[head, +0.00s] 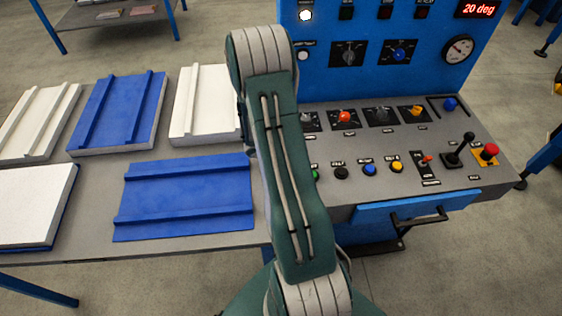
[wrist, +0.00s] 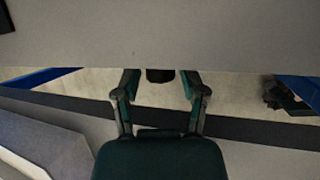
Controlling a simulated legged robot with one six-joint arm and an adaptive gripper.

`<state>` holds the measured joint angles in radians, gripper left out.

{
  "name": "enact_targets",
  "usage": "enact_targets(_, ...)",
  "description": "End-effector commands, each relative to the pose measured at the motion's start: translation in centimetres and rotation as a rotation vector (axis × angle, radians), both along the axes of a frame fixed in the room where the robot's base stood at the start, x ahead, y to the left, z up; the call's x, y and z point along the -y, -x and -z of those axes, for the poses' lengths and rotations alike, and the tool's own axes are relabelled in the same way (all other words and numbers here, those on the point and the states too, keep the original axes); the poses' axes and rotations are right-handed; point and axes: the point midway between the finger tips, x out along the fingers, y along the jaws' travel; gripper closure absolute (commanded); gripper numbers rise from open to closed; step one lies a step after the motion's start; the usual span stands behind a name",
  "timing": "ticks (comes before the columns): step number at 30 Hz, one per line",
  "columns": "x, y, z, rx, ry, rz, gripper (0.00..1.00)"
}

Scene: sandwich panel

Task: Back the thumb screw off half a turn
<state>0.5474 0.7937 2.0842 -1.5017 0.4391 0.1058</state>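My gripper (wrist: 160,80) shows in the wrist view with its two fingers apart, so it is open. A small dark, rounded piece (wrist: 160,75) sits between the fingertips at the edge of a grey surface, with a gap on each side. I cannot tell whether this piece is the thumb screw. In the head view my arm crosses the middle and hides part of the console and bench edge, and my gripper is not visible there. No thumb screw can be made out for certain in the head view.
The blue console (head: 383,75) has a red display reading 20 deg, knobs, buttons, a black lever (head: 459,148) and a red mushroom button (head: 489,151). A drawer (head: 418,206) with a dark handle is below. Blue and white panels cover the bench (head: 190,245) at left.

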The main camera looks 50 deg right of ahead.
Motion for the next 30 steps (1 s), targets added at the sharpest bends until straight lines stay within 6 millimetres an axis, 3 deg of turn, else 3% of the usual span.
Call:
enact_targets(1,-0.01,0.01,-0.01,0.000,0.000,0.000,0.87)
enact_targets(2,-0.01,0.01,-0.01,0.000,0.000,0.000,1.00)
enact_targets(17,0.03,-0.06,0.01,-0.023,-0.019,0.001,1.00)
enact_targets(30,0.22,-0.28,-0.02,-0.145,-0.123,0.003,1.00)
